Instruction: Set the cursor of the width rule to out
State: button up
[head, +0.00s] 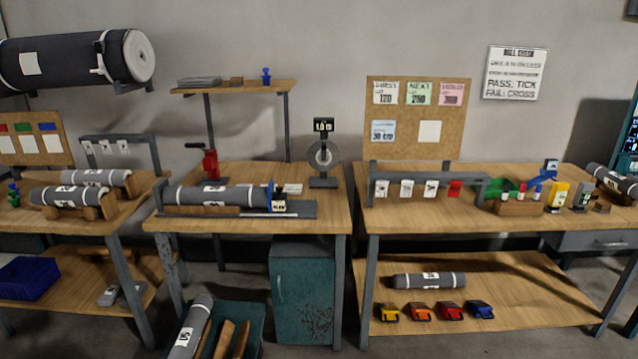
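A grey roll (225,195) with a white label lies on a long dark bed (305,210) on the middle table. A thin light strip, which looks like the width rule (262,215), runs along the front of the bed. A small upright blue and dark block with a white tag (277,197), possibly the cursor, stands at the right end of the roll. It is too small to read its marks or tell whether it touches the roll. My gripper is not in view.
A red hand-cranked device (210,162) and a round gauge with a display (323,155) stand behind the bed. The right table holds a card rack (420,188) and a wooden marker tray (518,207). Bare tabletop (335,225) lies right of the bed.

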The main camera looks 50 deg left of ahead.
aim_at(278, 201)
jog(key=u, duration=0.2)
jog(key=i, duration=0.85)
jog(key=u, duration=0.55)
